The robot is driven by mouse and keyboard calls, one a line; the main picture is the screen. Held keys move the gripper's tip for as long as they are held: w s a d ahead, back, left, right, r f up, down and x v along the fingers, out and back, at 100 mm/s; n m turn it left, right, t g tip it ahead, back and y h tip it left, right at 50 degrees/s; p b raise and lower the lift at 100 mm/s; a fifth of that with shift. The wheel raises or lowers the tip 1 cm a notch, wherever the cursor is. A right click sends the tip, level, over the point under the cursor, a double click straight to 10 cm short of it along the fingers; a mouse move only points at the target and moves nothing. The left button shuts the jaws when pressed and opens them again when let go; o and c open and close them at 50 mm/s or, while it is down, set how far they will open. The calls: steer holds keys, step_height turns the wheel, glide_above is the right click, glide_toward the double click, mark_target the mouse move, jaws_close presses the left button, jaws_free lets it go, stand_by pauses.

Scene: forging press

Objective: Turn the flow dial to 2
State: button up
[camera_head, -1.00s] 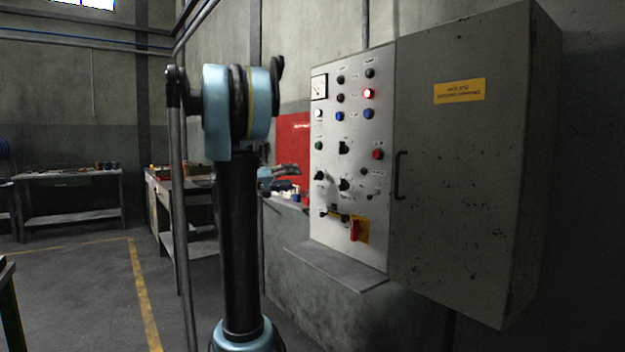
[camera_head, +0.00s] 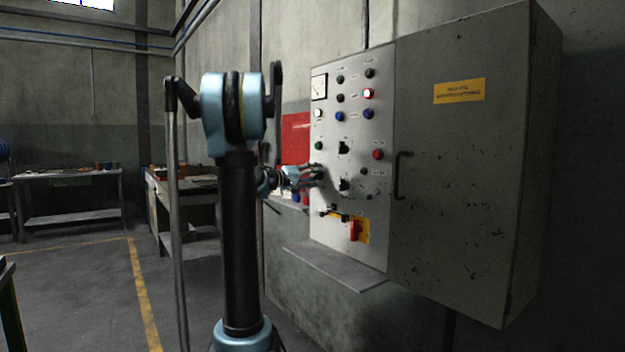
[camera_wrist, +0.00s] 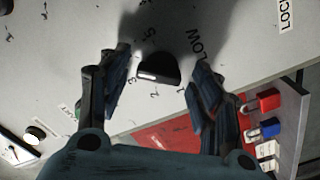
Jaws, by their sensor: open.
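The flow dial (camera_wrist: 160,68) is a black knob on the grey panel, with printed digits around it and the end of the word FLOW beside it in the wrist view. A pale strip runs along its lower face; which digit it indicates I cannot tell for sure. My gripper (camera_wrist: 160,88) is open, one finger on each side of the dial, with visible gaps between the fingers and the knob. In the head view my gripper (camera_head: 318,175) is at the panel's left part and covers the dial.
The control panel (camera_head: 340,215) carries several lamps, buttons, other black knobs and a red switch (camera_head: 355,231) on yellow. A ledge (camera_head: 335,268) juts out below. The closed cabinet door has a handle (camera_head: 401,176). Red and blue padlocks (camera_wrist: 262,102) hang beside the panel in the wrist view.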

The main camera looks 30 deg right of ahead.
steer(key=shift+c, duration=0.3)
steer(key=c, duration=1)
steer(key=shift+n, duration=0.4)
steer(key=n, duration=0.4)
steer(key=shift+f, duration=0.1)
steer(key=shift+w+f+n, duration=0.1)
steer(key=shift+n, duration=3.1)
steer(key=shift+w+f+n, duration=0.1)
steer(key=shift+n, duration=3.4)
